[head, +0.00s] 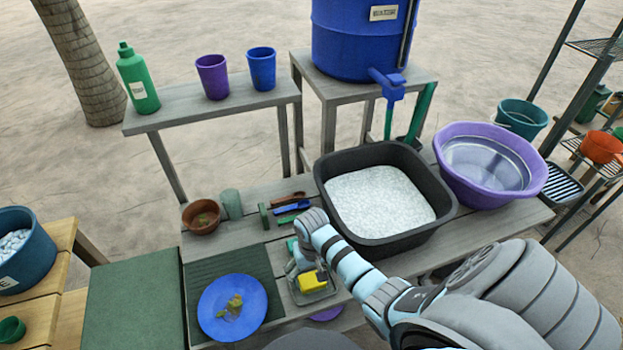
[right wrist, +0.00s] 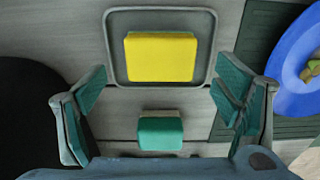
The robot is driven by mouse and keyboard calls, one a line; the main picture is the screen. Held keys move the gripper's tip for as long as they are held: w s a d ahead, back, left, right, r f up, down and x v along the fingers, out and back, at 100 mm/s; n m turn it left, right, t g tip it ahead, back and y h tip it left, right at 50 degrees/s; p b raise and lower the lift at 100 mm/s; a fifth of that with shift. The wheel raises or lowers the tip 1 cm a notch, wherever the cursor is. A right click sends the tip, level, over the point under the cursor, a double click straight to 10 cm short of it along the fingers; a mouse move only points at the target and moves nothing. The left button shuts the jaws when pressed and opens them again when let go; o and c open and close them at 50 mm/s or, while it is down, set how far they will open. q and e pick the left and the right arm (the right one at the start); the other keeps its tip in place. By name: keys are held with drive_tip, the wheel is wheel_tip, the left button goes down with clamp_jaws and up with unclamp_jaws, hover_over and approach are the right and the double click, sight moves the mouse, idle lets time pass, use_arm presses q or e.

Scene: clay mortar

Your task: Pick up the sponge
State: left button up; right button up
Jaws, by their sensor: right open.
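The yellow sponge (head: 313,283) lies in a small grey tray (head: 300,298) at the front of the wooden bench. In the right wrist view the sponge (right wrist: 160,57) sits flat inside the tray's rim (right wrist: 160,11). My right gripper (head: 307,270) reaches down over the tray and partly hides it. In the wrist view its teal-padded fingers (right wrist: 158,82) are spread wide, with nothing between their tips. The sponge is just beyond the fingertips, apart from them. A teal block (right wrist: 160,131) shows below the tray, nearer the palm. My left gripper is not in view.
A blue plate (head: 214,306) with food scraps lies left of the tray. A black basin (head: 440,208) of white foam and a purple tub (head: 528,165) stand right. Brushes (head: 291,206) and a brown bowl (head: 201,226) lie behind.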

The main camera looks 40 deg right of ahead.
sight(311, 278)
wheel_tip(311, 278, down, 4)
drive_tip(key=shift+w+f+b, duration=0.1)
drive_tip(key=shift+w+b, duration=0.05)
drive_tip(key=shift+b, duration=0.45)
drive_tip(key=shift+c, duration=0.2)
drive_tip(key=shift+r, duration=0.2)
drive_tip(key=c, duration=1)
drive_tip(key=shift+r+p, duration=0.35)
drive_tip(key=shift+r, duration=0.1)
wheel_tip(311, 278, up, 19)
drive_tip(key=p, duration=0.5)
